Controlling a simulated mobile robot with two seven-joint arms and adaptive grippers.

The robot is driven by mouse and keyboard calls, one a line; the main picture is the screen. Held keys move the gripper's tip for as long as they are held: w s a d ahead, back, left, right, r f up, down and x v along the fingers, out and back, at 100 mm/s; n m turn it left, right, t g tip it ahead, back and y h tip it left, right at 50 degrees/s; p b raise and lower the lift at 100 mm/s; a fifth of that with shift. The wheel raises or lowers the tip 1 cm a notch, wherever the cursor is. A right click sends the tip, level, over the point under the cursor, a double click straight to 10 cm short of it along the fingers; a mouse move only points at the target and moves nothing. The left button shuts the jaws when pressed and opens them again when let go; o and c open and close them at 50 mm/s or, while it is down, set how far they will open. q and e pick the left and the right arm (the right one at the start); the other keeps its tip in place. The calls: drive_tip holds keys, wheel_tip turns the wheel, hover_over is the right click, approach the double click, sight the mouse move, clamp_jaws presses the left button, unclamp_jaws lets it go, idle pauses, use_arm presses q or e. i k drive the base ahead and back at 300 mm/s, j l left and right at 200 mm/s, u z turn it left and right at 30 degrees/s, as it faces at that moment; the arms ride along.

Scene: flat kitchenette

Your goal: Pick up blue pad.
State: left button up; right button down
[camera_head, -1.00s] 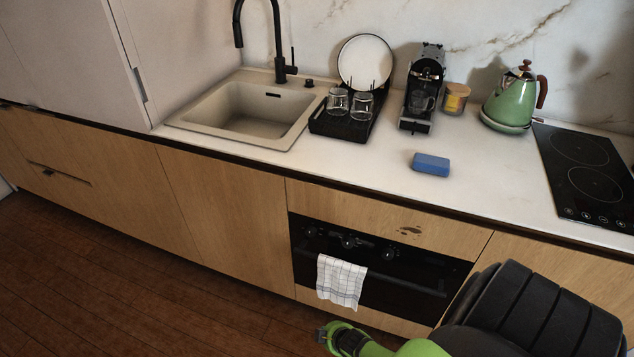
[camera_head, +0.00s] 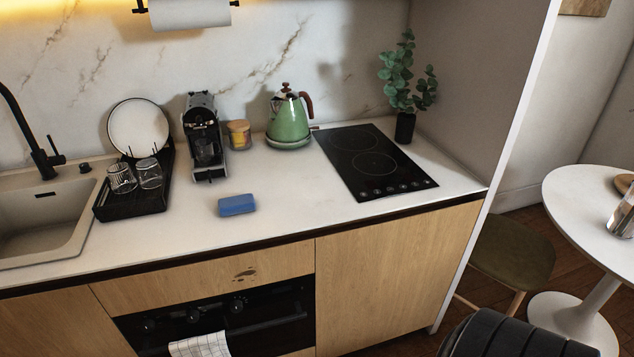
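The blue pad (camera_head: 237,205) is a small rectangular block lying flat on the white countertop (camera_head: 285,207), near its front edge. It sits in front of the coffee machine and to the left of the black cooktop. Nothing touches it. Neither of my grippers shows in the head view now. Only a dark rounded part of my own body is visible at the bottom right.
Behind the pad stand the coffee machine (camera_head: 204,138), a yellow jar (camera_head: 239,134) and a green kettle (camera_head: 288,118). A black dish rack (camera_head: 133,204) with glasses and a plate is to the left. The cooktop (camera_head: 374,163) lies right. A round white table (camera_head: 592,200) stands far right.

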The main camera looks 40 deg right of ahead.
sight(229, 205)
drive_tip(key=i+z, duration=0.2)
drive_tip(key=z, duration=0.3)
drive_tip(key=i+z, duration=0.2)
drive_tip(key=z, duration=0.25)
drive_tip(key=i+j+z, duration=0.15)
drive_tip(key=z, duration=0.35)
drive_tip(key=i+j, duration=0.65)
drive_tip(key=u, duration=1)
drive_tip(key=z, duration=0.95)
